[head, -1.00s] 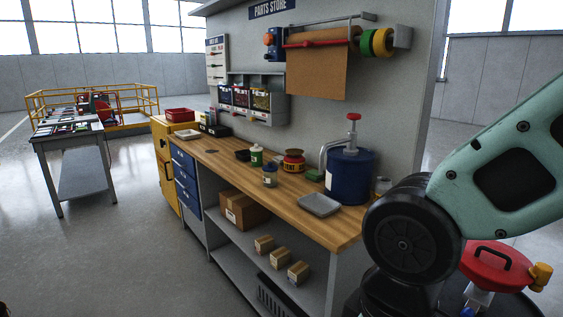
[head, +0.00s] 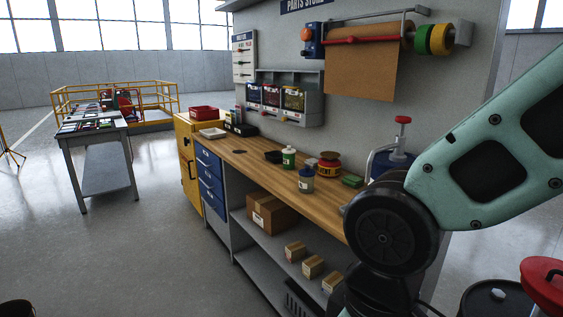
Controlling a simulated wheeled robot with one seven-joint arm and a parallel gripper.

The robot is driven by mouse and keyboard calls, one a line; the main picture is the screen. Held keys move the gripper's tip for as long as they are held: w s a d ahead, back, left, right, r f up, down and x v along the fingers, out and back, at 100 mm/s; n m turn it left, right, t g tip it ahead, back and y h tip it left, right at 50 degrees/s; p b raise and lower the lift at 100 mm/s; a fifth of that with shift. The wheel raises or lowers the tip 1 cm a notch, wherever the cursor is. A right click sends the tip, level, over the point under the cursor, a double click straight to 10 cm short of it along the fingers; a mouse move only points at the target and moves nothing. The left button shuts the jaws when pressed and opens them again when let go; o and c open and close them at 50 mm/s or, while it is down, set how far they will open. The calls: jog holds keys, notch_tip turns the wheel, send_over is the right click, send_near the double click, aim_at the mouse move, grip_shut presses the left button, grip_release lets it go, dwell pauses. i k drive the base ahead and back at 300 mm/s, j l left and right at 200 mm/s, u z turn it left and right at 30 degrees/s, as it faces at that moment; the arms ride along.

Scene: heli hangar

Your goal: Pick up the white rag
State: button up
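I cannot make out a white rag in the head view. A small white tray-like item (head: 212,133) lies at the far end of the wooden workbench (head: 240,158), but I cannot tell what it holds. My arm fills the right side and hides the near end of the bench. My gripper is out of view.
A grey table (head: 88,143) stands left before a yellow railing (head: 150,92). The floor (head: 150,240) between is clear.

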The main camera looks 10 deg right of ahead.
aim_at(312, 163)
jog(key=i+j+u, duration=0.35)
jog(key=i, duration=0.5)
jog(key=i+u, duration=0.35)
jog(key=i, duration=0.5)
jog(key=i+j+z, duration=0.1)
jog(key=i+z, duration=0.4)
jog(key=i+j+z, duration=0.25)
jog(key=z, duration=0.2)
jog(key=i+j+z, duration=0.75)
jog(key=j+z, duration=0.2)
jog(key=i+j+z, duration=0.2)
jog(key=j+z, duration=0.3)
